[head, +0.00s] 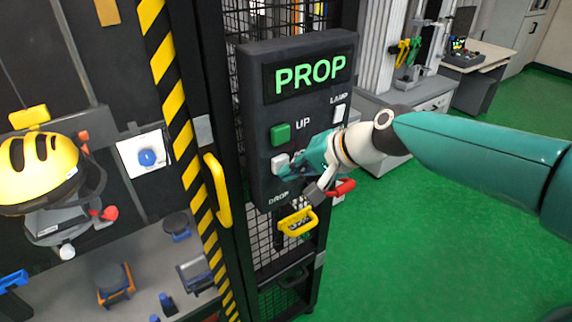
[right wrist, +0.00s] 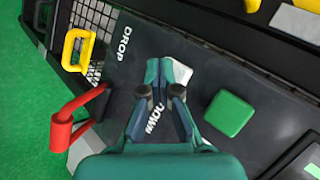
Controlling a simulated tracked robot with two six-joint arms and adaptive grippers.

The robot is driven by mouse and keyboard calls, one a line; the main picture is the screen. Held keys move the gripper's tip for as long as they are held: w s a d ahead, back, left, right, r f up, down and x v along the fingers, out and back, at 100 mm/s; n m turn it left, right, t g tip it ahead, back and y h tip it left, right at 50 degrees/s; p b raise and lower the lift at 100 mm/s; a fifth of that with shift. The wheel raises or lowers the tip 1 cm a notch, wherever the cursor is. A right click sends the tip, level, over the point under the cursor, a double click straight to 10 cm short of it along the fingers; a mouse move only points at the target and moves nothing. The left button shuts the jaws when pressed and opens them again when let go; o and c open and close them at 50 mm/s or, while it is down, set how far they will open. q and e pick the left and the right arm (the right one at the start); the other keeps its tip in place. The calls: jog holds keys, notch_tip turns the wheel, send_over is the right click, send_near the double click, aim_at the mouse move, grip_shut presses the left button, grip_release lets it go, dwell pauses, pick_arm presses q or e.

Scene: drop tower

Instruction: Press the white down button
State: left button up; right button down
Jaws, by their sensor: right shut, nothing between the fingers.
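The white down button (head: 279,161) is on the black control panel (head: 262,110), below the green UP button (head: 280,134). In the right wrist view the white button (right wrist: 181,73) shows just beyond my fingertips, with the DOWN label partly covered by the fingers. My right gripper (head: 287,168) is shut and empty, its tips at the white button in the head view. In the wrist view the closed fingertips (right wrist: 164,70) overlap the button's edge; I cannot tell whether they touch it. My left gripper is not in view.
A yellow helmet (head: 38,168) hangs at far left. Green floor (head: 420,240) is free at right.

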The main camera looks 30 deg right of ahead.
jog(key=shift+w, duration=0.2)
jog(key=shift+s, duration=0.1)
dwell(0.4)
jog(key=shift+s+d+b, duration=0.1)
jog(key=shift+s+b, duration=0.2)
jog(key=shift+s, duration=0.55)
jog(key=shift+s, duration=0.1)
jog(key=s+b, duration=0.1)
jog(key=s, duration=0.3)
jog(key=shift+s+d+b, duration=0.15)
jog(key=shift+s+b, duration=0.15)
jog(key=shift+s, duration=0.1)
dwell(0.4)
